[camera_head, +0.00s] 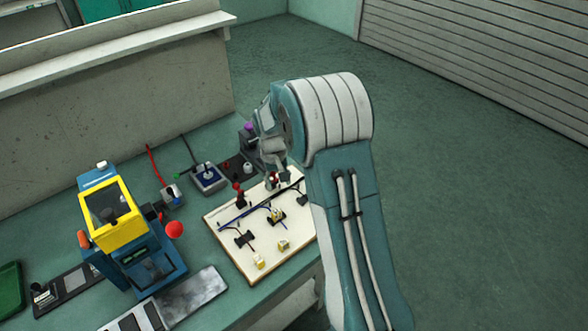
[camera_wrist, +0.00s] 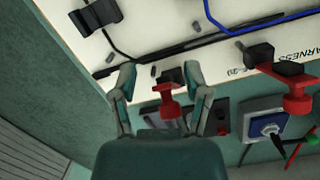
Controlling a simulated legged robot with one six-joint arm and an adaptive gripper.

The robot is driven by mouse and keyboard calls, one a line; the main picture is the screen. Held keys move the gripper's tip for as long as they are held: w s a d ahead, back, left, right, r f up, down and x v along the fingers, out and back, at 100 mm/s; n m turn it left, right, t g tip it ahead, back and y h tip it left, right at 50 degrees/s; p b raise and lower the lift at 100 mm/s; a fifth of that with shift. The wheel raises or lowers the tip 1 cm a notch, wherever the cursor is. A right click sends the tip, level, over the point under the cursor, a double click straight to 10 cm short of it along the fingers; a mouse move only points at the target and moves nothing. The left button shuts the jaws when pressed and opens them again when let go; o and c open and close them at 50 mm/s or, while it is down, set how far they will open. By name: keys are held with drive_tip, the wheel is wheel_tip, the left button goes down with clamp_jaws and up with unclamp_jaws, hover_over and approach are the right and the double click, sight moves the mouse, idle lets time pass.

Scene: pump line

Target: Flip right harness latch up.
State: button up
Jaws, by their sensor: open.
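A cream harness board (camera_head: 230,222) lies on the bench and carries black and blue wires; it also fills the top of the wrist view (camera_wrist: 150,25). The right harness latch (camera_wrist: 168,105) is red on a black base at the board's edge. In the wrist view it lies between the fingers of my gripper (camera_wrist: 162,80), which is open. I cannot tell whether a finger touches it. In the head view my gripper (camera_head: 273,172) mostly hides this latch. The other red latch (camera_head: 238,189) stands to its left, and shows at the right of the wrist view (camera_wrist: 292,88).
A yellow and blue machine (camera_head: 120,215) stands at left. Connectors and clips sit on the board. Open floor lies at right.

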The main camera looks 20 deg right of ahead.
drive_tip(key=shift+s+d+f+t, duration=0.1)
drive_tip(key=shift+s+f+t, duration=0.2)
drive_tip(key=shift+t, duration=0.3)
wheel_tip(320, 180, up, 12)
drive_tip(key=s+a+r+t, duration=0.1)
drive_tip(key=s+r+t, duration=0.1)
drive_tip(key=s+r, duration=0.3)
drive_tip(key=s+a+r+t, duration=0.1)
drive_tip(key=s+r, duration=0.5)
drive_tip(key=s, duration=0.7)
drive_tip(key=shift+a+r+t, duration=0.25)
drive_tip(key=shift+a+t, duration=0.15)
drive_tip(key=shift+a, duration=0.05)
drive_tip(key=shift+w, duration=0.15)
